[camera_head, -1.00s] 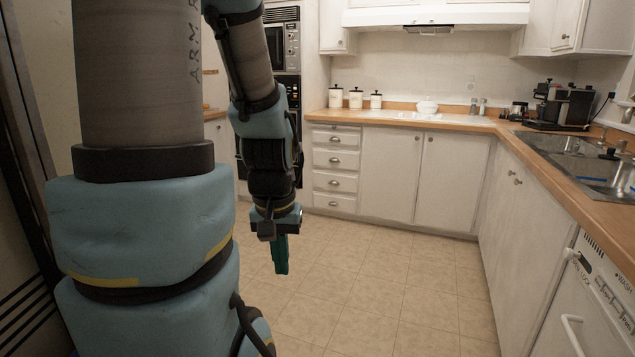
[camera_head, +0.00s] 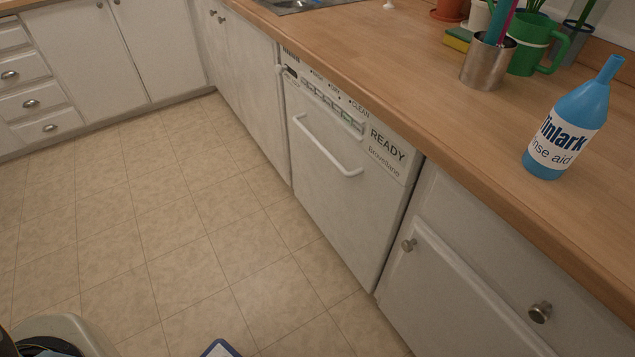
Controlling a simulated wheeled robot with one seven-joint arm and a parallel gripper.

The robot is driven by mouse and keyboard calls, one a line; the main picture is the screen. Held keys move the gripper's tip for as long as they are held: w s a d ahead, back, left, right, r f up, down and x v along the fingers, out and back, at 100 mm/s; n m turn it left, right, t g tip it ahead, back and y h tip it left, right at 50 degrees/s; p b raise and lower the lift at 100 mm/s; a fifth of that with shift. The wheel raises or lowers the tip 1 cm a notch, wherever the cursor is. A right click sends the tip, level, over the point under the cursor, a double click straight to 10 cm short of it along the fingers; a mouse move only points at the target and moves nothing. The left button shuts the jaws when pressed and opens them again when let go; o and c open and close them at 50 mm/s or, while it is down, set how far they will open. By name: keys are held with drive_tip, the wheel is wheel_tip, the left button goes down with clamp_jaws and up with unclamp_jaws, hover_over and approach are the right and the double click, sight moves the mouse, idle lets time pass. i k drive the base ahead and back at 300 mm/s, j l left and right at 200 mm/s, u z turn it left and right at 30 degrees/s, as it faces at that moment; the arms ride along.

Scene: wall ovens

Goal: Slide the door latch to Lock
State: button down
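The white dishwasher (camera_head: 335,215) stands under the counter in the middle of the head view, its front upright and apparently closed. A white bar handle (camera_head: 327,150) crosses its door. A control strip with several buttons (camera_head: 332,103) runs along its top, with the words CLEAN and READY. A small dark latch-like part (camera_head: 290,71) sits at the strip's far left end; its lettering and position are too small to read. My gripper is out of view.
A blue rinse aid bottle (camera_head: 567,130), a metal cup (camera_head: 488,65) and a green mug (camera_head: 532,50) stand on the wooden counter (camera_head: 440,95). A knobbed white cabinet (camera_head: 445,300) is right of the dishwasher. The tiled floor (camera_head: 190,220) before it is mostly clear.

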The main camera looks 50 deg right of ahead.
sight(279, 69)
drive_tip(key=i+j+z, duration=0.4)
drive_tip(key=j, duration=0.15)
drive_tip(key=j+z, duration=0.2)
drive_tip(key=z, duration=2.1)
drive_tip(key=j+u, duration=0.2)
drive_tip(key=u, duration=0.35)
drive_tip(key=i+j+u, duration=0.25)
drive_tip(key=u, duration=0.15)
drive_tip(key=i+j+u, duration=0.15)
drive_tip(key=i+u, duration=0.2)
drive_tip(key=i+j+u, duration=0.1)
drive_tip(key=i, duration=0.5)
drive_tip(key=i+j+u, duration=0.1)
drive_tip(key=i, duration=0.5)
